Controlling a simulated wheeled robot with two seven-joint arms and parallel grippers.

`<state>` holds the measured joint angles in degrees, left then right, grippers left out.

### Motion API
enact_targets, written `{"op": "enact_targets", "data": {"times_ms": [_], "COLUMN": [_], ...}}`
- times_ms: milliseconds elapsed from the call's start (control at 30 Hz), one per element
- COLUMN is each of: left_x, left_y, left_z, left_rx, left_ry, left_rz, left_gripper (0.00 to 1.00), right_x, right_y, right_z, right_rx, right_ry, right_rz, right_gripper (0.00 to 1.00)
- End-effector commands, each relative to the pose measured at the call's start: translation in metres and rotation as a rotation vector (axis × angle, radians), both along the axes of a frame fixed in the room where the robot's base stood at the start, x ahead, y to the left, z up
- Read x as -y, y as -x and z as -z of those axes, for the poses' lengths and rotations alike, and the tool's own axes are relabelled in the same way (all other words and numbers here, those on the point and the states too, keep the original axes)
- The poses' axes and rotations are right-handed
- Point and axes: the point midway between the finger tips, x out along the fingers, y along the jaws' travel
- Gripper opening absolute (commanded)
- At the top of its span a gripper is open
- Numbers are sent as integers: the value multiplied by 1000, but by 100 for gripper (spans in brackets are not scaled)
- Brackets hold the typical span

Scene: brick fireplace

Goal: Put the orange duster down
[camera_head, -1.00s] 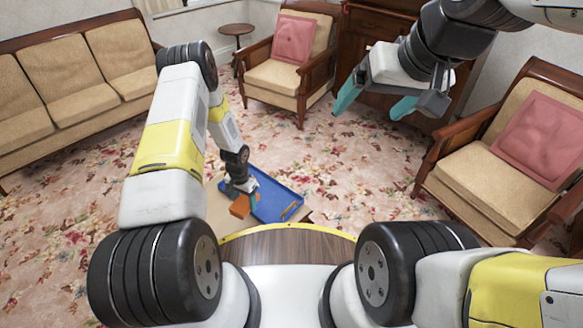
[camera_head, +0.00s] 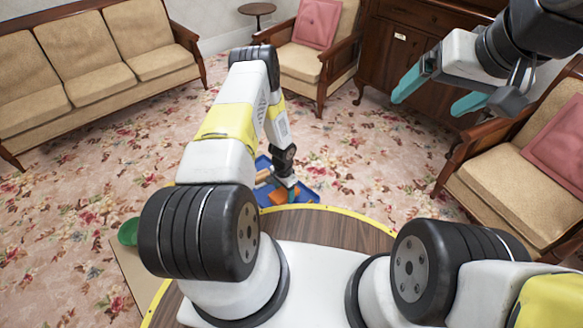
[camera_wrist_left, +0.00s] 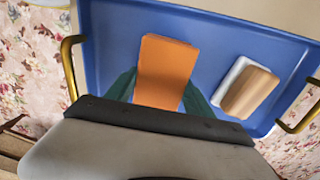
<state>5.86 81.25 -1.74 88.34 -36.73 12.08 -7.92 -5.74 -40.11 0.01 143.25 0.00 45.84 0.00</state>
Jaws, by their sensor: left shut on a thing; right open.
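The orange duster (camera_wrist_left: 165,68) is a flat orange block. My left gripper (camera_wrist_left: 160,92) is shut on it, one teal finger on each side. In the wrist view the duster is over the floor of the blue tray (camera_wrist_left: 215,42); I cannot tell whether it touches it. In the head view the duster (camera_head: 279,197), my left gripper (camera_head: 288,186) and the tray (camera_head: 309,197) show just beyond my round wooden top, partly hidden by my left arm. My right gripper (camera_head: 437,96) is open and empty, raised at the upper right.
A wood-and-white block (camera_wrist_left: 250,92) lies in the tray, right of the duster. The tray has gold handles (camera_wrist_left: 70,65). A green bowl (camera_head: 128,232) stands at the left on a beige surface. A sofa (camera_head: 95,60) and armchairs (camera_head: 300,55) stand around the carpet.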

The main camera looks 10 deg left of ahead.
Motion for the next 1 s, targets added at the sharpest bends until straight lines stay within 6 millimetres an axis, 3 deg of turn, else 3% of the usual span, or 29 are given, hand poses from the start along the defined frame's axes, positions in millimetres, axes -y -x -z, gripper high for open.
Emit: {"op": "enact_targets", "data": {"times_ms": [100, 500, 533, 600, 1000], "left_x": [0, 0, 0, 0, 0], "left_y": [0, 0, 0, 0, -1], "left_z": [13, 17, 17, 17, 12], "left_rx": [0, 1, 1, 1, 1], "left_ry": [0, 1, 0, 1, 0], "left_rz": [0, 0, 0, 0, 1], "left_gripper": [23, 23, 67, 81, 83], "right_x": [0, 0, 0, 0, 0], "right_y": [0, 0, 0, 0, 0], "right_z": [0, 0, 0, 0, 0], "right_rx": [0, 0, 0, 0, 0], "right_ry": [0, 0, 0, 0, 0], "right_rz": [0, 0, 0, 0, 0], "right_gripper": [89, 89, 89, 89, 89]}}
